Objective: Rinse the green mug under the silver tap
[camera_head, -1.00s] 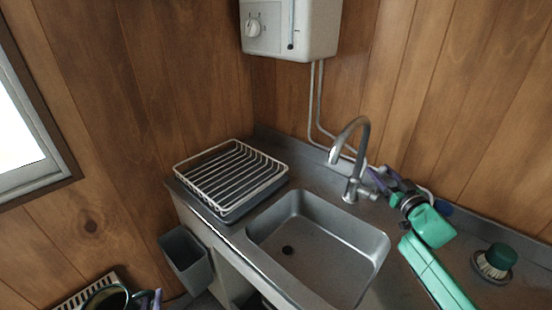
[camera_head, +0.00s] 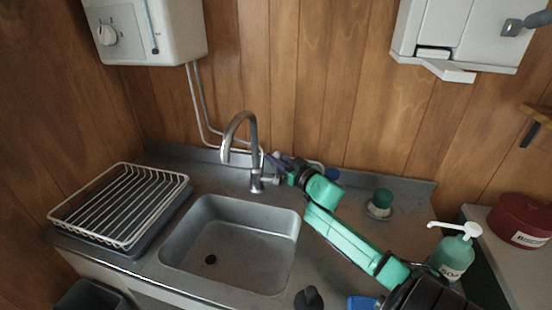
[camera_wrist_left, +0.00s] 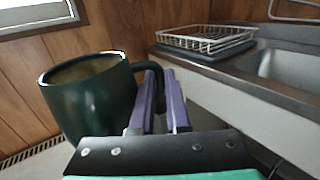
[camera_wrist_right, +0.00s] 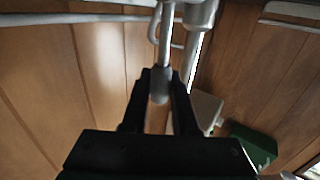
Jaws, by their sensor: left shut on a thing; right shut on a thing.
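The dark green mug (camera_wrist_left: 92,98) shows in the left wrist view, roughly upright, with its handle between the fingers of my left gripper (camera_wrist_left: 163,100). That gripper is shut on the handle, in front of the counter; it and the mug are outside the head view. The silver tap (camera_head: 250,140) arches over the sink (camera_head: 235,245); no water shows below its spout. My right gripper (camera_head: 275,162) is at the tap's base, partly hidden by its wrist. In the right wrist view, its fingers (camera_wrist_right: 160,85) are shut on the tap's lever (camera_wrist_right: 157,88).
A wire dish rack (camera_head: 125,205) stands left of the sink. A scrubbing brush (camera_head: 380,203) and a soap bottle (camera_head: 452,255) stand on the right, near my right arm. A water heater (camera_head: 150,32) and a white dispenser (camera_head: 455,35) hang on the wall.

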